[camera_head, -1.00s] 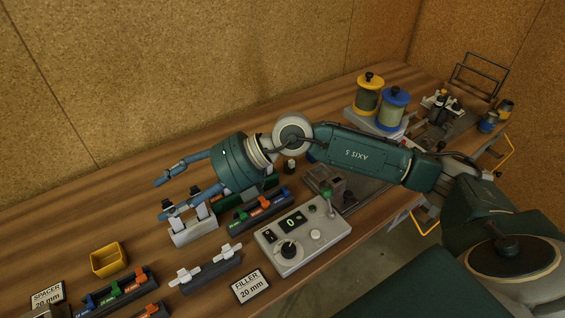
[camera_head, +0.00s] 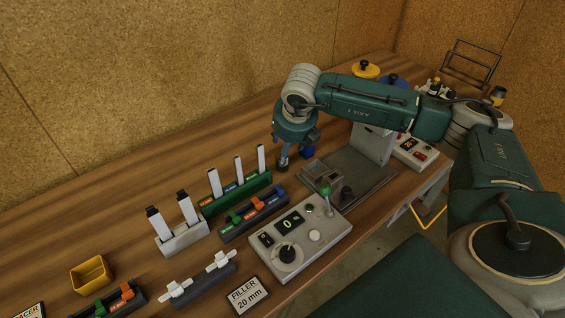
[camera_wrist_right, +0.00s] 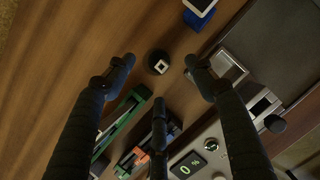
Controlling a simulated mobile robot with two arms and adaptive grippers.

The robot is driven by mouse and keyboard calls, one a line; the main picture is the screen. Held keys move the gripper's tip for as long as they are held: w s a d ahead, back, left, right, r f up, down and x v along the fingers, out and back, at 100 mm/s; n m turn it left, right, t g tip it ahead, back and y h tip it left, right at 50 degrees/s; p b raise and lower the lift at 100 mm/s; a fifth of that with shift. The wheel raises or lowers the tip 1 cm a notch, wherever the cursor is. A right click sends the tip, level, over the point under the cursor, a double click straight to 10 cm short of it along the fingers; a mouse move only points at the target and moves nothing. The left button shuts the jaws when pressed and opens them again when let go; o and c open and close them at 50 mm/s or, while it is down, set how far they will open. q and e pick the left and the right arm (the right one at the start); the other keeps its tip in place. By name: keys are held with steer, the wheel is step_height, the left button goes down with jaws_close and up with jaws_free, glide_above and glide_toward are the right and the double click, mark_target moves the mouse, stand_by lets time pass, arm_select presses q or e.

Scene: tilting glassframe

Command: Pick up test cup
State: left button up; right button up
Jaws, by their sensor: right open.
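My right gripper (camera_head: 292,148) points down over the bench, left of the grey stand. In the right wrist view its three dark fingers are spread open and empty (camera_wrist_right: 158,76). A small round dark piece with a pale square on top (camera_wrist_right: 157,62) sits on the wood between the fingertips, seen from above, with no visible contact. A blue piece with a white top (camera_wrist_right: 200,8) is at the top edge; it also shows beside the gripper in the head view (camera_head: 308,153). I cannot tell for certain which is the test cup. My left gripper is out of view.
A green rack with white strips (camera_head: 238,193), a dark rack with coloured clips (camera_head: 255,213) and a grey control box (camera_head: 300,237) stand close in front. The grey stand (camera_head: 350,185) is to the right. A yellow bin (camera_head: 92,274) is far left. Bare wood lies behind the racks.

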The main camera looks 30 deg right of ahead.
steer(key=p+x, duration=0.1)
steer(key=x, duration=0.1)
steer(key=p+x, duration=0.1)
steer(key=x, duration=0.1)
steer(key=shift+w+a+f+p, duration=0.1)
steer(key=shift+w+f+p, duration=0.2)
steer(key=shift+w, duration=0.1)
steer(key=shift+w+f, duration=0.15)
steer(key=shift+f, duration=0.2)
steer(key=shift+r, duration=0.1)
steer(key=c, duration=1.2)
steer(key=shift+c, duration=0.2)
